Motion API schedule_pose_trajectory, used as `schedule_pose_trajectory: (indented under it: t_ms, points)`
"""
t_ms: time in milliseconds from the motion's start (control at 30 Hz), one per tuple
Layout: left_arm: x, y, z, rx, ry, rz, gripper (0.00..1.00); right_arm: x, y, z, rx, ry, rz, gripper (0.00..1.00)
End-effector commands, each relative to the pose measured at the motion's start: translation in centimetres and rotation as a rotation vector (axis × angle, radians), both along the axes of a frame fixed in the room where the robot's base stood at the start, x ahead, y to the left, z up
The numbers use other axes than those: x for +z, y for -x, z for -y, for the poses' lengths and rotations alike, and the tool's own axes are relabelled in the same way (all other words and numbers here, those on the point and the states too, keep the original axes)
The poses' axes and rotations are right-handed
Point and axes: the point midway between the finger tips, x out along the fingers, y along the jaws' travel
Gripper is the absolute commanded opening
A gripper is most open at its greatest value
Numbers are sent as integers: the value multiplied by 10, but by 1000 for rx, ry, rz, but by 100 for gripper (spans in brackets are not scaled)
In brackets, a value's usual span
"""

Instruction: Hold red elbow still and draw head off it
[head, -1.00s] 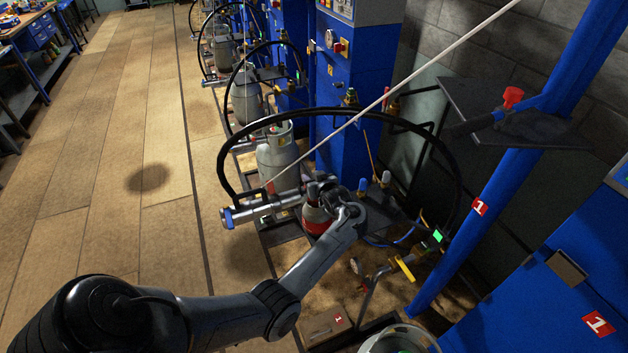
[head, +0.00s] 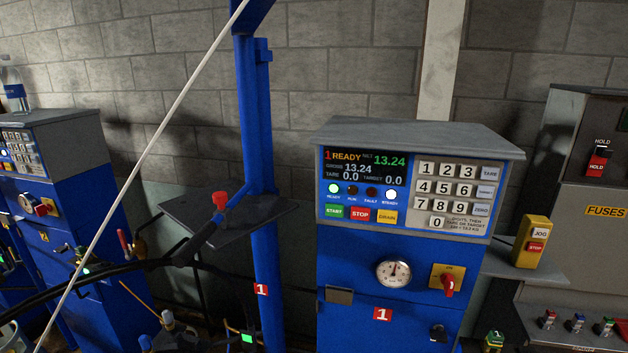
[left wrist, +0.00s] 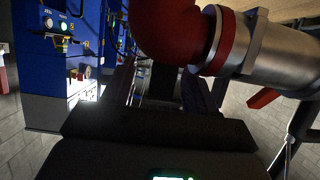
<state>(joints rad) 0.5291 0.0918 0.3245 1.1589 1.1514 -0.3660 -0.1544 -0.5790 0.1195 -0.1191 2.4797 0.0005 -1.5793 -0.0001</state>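In the left wrist view, a dark red elbow (left wrist: 172,32) curves in from the top centre. A silver cylindrical body, seemingly the head (left wrist: 268,58), lies to its right, with a red band where the two meet; they appear joined. Dark finger-like parts of my left gripper (left wrist: 158,88) stand below the elbow with a gap between them. The image is dim, and I cannot tell whether they touch or grip the elbow. The head view shows neither gripper, and the elbow and head are outside it. My right gripper is in neither view.
In the head view, a blue scale console (head: 415,260) with a lit display reads READY and 13.24. A black hose (head: 95,271) and a thin pale line (head: 160,135) cross the left side.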

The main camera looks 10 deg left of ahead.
Motion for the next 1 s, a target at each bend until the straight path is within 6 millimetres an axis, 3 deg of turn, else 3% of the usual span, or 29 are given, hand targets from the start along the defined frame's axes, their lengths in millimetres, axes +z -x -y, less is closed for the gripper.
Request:
schedule_pose_trajectory:
  t_ms: [267, 467, 1000]
  points:
    - [0, 0, 0, 0, 0, 0, 57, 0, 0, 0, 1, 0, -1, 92]
    - [5, 1, 12, -1, 0, 3, 57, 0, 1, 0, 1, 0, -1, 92]
    - [39, 13, 93, 0, 1, 2, 57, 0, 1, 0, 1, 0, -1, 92]
